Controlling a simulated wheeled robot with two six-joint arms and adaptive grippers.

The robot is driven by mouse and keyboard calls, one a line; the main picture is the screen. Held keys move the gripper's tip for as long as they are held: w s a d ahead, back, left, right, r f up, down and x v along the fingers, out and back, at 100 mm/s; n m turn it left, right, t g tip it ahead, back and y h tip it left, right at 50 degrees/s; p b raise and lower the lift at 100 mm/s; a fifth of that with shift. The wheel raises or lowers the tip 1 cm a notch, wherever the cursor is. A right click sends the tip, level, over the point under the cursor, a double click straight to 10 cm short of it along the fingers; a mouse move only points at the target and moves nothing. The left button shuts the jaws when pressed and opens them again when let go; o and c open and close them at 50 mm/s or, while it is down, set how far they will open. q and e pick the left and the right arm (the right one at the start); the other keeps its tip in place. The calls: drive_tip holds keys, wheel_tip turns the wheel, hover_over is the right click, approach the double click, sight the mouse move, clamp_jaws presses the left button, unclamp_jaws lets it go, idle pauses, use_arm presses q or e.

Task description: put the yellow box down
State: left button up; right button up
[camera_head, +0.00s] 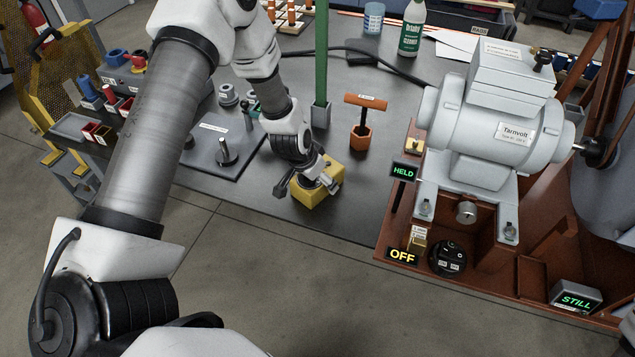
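The yellow box (318,191) is near the front edge of the dark workbench (350,212), left of the motor. My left gripper (306,186) is over the box, with its fingers around the top and partly covering it. The fingers look closed on the box's upper part. The box appears at or very near the bench top; I cannot tell whether its underside touches. My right gripper is not in view.
A grey motor (497,122) stands on a reddish-brown base (392,232) at right. An orange T-handled tool (362,124) and a green post (321,60) stand behind the box. A dark plate with a peg (215,140) lies left. Bare bench lies right of the box.

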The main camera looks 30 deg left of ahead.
use_arm(q)
drive_tip(key=c, duration=1.5)
drive_tip(key=shift+c, duration=1)
drive_tip(key=shift+r, duration=0.1)
